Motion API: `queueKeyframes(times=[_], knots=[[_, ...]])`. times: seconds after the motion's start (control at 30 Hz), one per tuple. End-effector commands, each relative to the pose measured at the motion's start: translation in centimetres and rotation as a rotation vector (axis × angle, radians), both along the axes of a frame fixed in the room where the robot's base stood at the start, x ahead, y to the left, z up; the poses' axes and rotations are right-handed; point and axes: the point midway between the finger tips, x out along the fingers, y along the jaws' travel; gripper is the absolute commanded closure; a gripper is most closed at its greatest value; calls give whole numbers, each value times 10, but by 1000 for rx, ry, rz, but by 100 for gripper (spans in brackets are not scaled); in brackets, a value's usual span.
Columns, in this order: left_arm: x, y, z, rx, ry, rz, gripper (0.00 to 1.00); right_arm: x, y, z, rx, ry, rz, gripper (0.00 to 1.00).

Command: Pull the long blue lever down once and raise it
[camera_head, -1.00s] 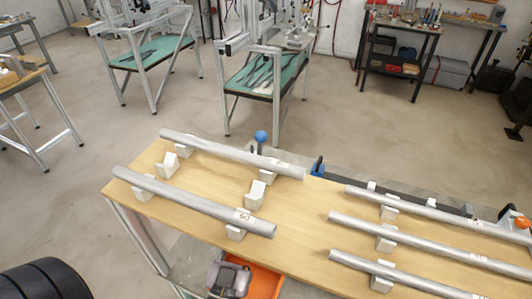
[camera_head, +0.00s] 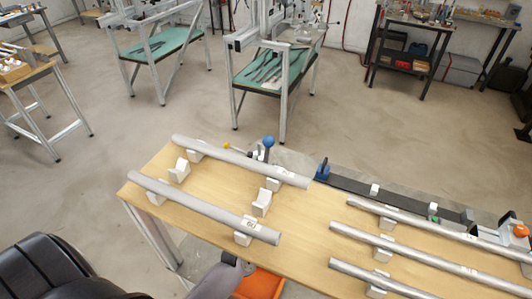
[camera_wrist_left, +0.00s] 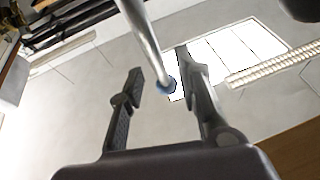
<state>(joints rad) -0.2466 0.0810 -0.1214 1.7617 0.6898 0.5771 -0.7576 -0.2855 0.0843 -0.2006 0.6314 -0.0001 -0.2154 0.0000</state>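The lever with a round blue knob (camera_head: 268,142) stands upright at the far edge of the wooden bench, behind the far left tube. Its stem is dark and partly hidden by the tube. In the left wrist view my left gripper (camera_wrist_left: 158,60) is open, its two dark fingers apart and nothing held. A grey rod with a blue end (camera_wrist_left: 166,88) shows between the fingers in the picture; I cannot tell how far beyond them it is. In the head view my left arm shows at the lower left, and its fingers are not clear. My right gripper is not in view.
Grey tubes (camera_head: 205,207) lie on white supports on the wooden bench (camera_head: 215,182). A shorter blue handle (camera_head: 321,169) and an orange knob (camera_head: 521,231) stand along the bench's far side. An orange bin (camera_head: 258,284) is below the front edge. Open floor lies beyond.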

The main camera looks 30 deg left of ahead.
Motion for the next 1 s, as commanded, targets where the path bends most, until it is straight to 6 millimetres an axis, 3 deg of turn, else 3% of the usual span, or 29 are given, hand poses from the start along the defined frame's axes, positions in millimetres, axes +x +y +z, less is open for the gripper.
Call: queueKeyframes(times=[0.2,0.37,0.57,1.0], knots=[[22,5,10,0,0,-1,69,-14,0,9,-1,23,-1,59],[26,6,11,0,1,-1,69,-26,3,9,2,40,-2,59],[26,6,10,0,1,-1,69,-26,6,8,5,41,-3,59],[26,6,10,0,1,-1,98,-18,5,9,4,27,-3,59]])
